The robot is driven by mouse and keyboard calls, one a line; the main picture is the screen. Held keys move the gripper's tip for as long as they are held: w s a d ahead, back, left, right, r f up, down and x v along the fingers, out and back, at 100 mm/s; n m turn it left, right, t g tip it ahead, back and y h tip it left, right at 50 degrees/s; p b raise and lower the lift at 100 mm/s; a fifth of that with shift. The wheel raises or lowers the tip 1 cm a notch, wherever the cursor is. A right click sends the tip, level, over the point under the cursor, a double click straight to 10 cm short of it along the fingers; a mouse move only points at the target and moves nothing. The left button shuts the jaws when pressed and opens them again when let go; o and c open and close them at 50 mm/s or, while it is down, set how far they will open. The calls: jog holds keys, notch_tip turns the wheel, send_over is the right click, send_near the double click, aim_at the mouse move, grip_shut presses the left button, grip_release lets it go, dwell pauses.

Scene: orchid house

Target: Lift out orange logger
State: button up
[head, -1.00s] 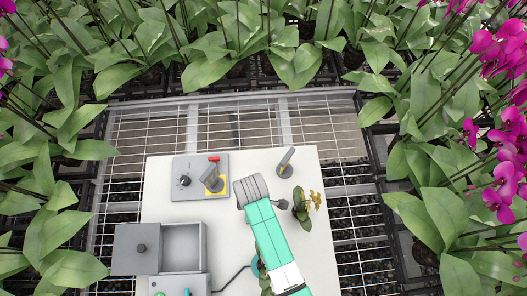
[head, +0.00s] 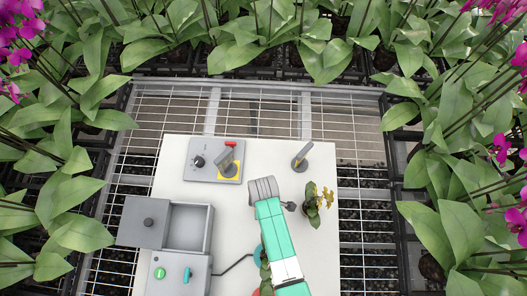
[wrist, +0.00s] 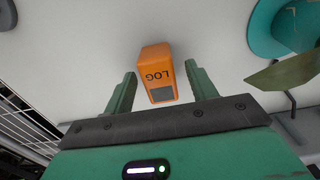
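The orange logger (wrist: 159,72), a small box marked LOG with a grey panel, is in the middle of the wrist view against the white tabletop. My gripper (wrist: 161,74) is open, with one green finger on each side of the logger. Gaps show between the fingers and its sides. In the head view my green and white arm reaches over the table, and I cannot make out the logger or the fingers there.
The white table (head: 190,182) carries a panel with a red-handled switch (head: 214,160), an open grey box (head: 188,228), a lever (head: 301,156) and a yellow-flowered plant (head: 313,204). A teal pot (wrist: 286,28) with a leaf is right of my gripper. Orchids surround the table.

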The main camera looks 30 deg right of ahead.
jog(key=c, duration=0.9)
notch_tip(320, 180, up, 10)
jog(key=shift+p, duration=1)
jog(key=shift+c, duration=0.2)
jog(key=shift+a+r, duration=0.1)
